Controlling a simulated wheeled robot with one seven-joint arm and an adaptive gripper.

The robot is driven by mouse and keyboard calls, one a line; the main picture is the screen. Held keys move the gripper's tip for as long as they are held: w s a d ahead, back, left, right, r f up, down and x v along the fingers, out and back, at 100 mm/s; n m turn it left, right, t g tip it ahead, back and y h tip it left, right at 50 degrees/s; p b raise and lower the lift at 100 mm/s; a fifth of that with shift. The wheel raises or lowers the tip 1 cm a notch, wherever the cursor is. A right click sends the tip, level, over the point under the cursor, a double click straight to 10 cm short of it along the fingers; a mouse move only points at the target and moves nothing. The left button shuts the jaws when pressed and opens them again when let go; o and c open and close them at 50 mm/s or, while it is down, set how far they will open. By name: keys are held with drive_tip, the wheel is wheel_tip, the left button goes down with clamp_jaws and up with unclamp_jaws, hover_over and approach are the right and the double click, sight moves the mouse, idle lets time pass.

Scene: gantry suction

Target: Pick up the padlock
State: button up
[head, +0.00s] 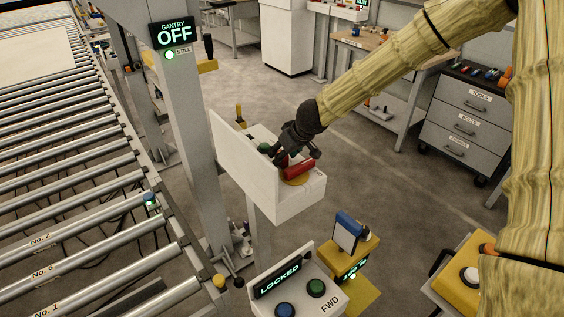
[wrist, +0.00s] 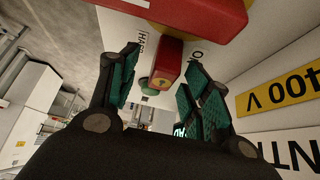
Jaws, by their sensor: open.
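The padlock (wrist: 167,62) looks like a small red block with a dull yellow-green end bearing a dark mark. In the wrist view it sits between the two teal-padded fingers of my gripper (wrist: 160,80), which is open and around it with gaps on both sides. In the head view my gripper (head: 290,156) reaches down over the white box (head: 290,207) on a post. The padlock is mostly hidden there by the fingers. A shackle cannot be made out.
A larger red handle (head: 300,169) on a yellow disc lies close by; it also fills the top of the wrist view (wrist: 200,14). A green button (head: 264,148) and the box's upright white panel (head: 239,151) are near the fingers. A LOCKED console (head: 279,283) stands in front.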

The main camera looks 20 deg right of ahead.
drive_tip(key=shift+w+a+f, duration=0.2)
drive_tip(key=shift+a+f, duration=0.05)
drive_tip(key=shift+f, duration=0.15)
drive_tip(key=shift+w, duration=0.1)
drive_tip(key=shift+d, duration=0.1)
drive_tip(key=shift+c, duration=0.2)
clamp_jaws()
drive_tip(key=shift+r, duration=0.1)
